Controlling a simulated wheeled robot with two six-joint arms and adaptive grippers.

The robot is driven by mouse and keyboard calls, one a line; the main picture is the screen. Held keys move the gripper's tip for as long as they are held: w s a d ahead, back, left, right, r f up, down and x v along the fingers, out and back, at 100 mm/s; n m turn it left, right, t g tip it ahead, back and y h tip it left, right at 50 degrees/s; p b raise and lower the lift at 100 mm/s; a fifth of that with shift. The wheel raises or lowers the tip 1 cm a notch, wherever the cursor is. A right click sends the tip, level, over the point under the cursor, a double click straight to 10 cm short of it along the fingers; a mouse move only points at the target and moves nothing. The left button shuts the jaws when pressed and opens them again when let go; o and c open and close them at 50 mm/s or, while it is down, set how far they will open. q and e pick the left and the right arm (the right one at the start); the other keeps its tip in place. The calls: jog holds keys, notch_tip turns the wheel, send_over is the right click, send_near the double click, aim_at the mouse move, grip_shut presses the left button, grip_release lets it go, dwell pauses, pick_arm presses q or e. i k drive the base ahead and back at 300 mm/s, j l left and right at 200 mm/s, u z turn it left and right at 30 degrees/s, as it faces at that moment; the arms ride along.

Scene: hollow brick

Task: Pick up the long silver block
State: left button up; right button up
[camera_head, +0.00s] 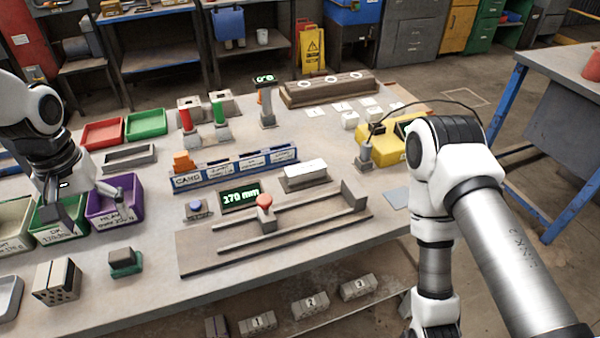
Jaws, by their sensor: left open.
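A long silver-grey block (305,176) with a pale top lies near the middle of the table, behind the slotted measuring fixture (285,230). It is the thing that best fits the long silver block, though I cannot be sure. My left gripper (98,218) is at the left, over the green and purple bins, with its fingers spread and nothing seen between them. It is well to the left of the block and apart from it. My right arm comes in from the right, and its gripper is out of the frame.
A display reading 170 mm (240,200) and a red knob (264,200) are at the fixture. A blue card rack (235,170) stands left of the block. A purple bin (128,190) and a hollow brick (57,282) are at left. A yellow case (385,148) is at right.

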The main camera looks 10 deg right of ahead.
aim_at(306, 171)
jog(key=i+z, duration=0.2)
jog(key=z, duration=0.15)
jog(key=i+l+z, duration=0.1)
jog(key=z, duration=0.25)
jog(key=i+j, duration=0.05)
jog(key=i, duration=0.05)
